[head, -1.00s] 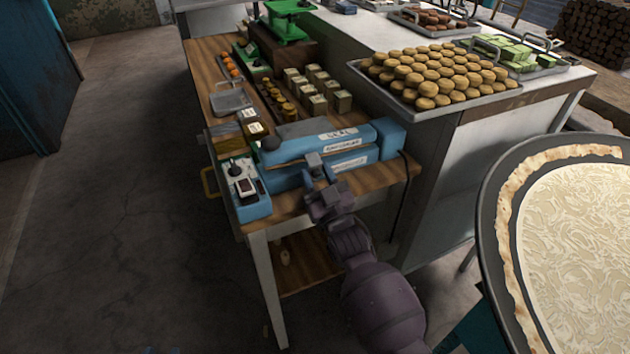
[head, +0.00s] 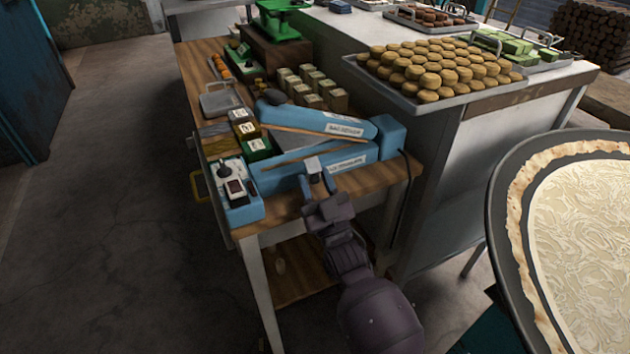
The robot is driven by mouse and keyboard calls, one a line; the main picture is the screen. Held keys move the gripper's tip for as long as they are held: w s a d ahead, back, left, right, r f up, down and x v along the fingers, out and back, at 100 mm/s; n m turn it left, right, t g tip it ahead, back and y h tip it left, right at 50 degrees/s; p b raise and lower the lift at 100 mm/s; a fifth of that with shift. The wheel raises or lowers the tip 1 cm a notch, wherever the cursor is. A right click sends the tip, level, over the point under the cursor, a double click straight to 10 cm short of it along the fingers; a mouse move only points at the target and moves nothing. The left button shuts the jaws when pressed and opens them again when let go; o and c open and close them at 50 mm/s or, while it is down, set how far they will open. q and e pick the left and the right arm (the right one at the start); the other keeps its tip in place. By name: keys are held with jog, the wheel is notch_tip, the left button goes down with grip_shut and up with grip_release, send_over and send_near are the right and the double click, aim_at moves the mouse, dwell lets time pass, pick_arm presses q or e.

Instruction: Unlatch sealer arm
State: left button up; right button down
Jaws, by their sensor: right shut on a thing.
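The blue bag sealer (head: 300,176) sits on the near end of the wooden table. Its long sealer arm (head: 312,121) is tilted up, with the left end and its dark knob (head: 273,97) raised clear of the base. The right end stays by the blue end block (head: 378,134). A small grey latch (head: 313,165) stands at the base's front side. My right gripper (head: 318,182) is at the front of the base, shut on this latch; its fingers partly hide the contact. My left gripper is not in view.
A control box (head: 237,193) is at the sealer's left. A counter with a tray of round cakes (head: 415,95) stands to the right. A big pan (head: 500,225) fills the right edge.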

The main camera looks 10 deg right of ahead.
jog(key=c, duration=1)
grip_release()
jog(key=shift+o, duration=0.2)
jog(key=v, duration=1.1)
jog(key=shift+b, duration=0.4)
jog(key=shift+r, duration=0.1)
jog(key=d+f+m+g+h, duration=0.3)
jog(key=d+f+g+h, duration=0.25)
jog(key=f+g, duration=0.2)
jog(key=s+d+f+g, duration=0.1)
jog(key=s+d+f, duration=0.2)
jog(key=s, duration=0.3)
jog(key=s+d+f+m+g+h, duration=0.1)
jog(key=s+d+f+g, duration=0.1)
jog(key=s+d+f, duration=0.2)
jog(key=s+d+f+g+h, duration=0.1)
jog(key=s+d, duration=0.4)
jog(key=s, duration=0.5)
notch_tip(320, 180, down, 2)
jog(key=shift+d+f+g, duration=0.2)
jog(key=shift+d+g, duration=0.05)
jog(key=shift+g, duration=0.5)
